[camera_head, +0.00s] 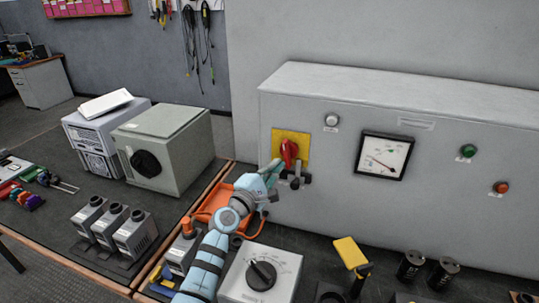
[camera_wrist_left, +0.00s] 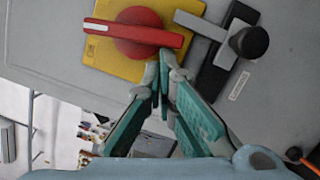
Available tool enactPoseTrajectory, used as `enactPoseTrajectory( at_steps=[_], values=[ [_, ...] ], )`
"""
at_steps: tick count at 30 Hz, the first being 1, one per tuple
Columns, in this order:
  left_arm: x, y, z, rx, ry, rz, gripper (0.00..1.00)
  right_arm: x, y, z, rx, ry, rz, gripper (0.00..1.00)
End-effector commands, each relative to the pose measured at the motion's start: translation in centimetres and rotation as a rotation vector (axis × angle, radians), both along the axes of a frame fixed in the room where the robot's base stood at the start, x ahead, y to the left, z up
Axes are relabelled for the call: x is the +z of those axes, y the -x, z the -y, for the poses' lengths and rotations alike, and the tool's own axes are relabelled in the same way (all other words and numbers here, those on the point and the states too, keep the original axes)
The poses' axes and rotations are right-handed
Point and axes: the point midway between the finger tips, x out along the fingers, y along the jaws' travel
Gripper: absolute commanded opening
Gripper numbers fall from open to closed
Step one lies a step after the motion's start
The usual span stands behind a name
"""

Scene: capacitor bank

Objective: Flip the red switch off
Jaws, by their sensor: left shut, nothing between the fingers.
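The red switch (camera_head: 289,150) is a rotary knob on a yellow plate (camera_head: 305,146) on the grey cabinet front. In the left wrist view the red switch (camera_wrist_left: 137,35) has a bar handle with a pale stripe, lying almost level across that picture. My left gripper (camera_head: 277,170) is shut and empty just below and left of the switch in the head view. In the left wrist view its teal fingertips (camera_wrist_left: 162,82) meet close to the lower right edge of the yellow plate (camera_wrist_left: 105,52). I cannot tell whether they touch it. My right gripper is out of view.
A black handle (camera_wrist_left: 246,43) sits close beside the plate. An orange tray (camera_head: 203,213) and a grey box with a black knob (camera_head: 262,275) stand below.

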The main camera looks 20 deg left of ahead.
Motion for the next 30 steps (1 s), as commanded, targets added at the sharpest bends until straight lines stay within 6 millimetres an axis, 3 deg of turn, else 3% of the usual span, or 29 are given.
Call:
enactPoseTrajectory(
  at_steps=[30],
  values=[
    [-0.9, 0.1, 1.5, -0.001, 0.363, -0.023, 0.0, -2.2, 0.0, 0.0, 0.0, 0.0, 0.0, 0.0]
  ],
)
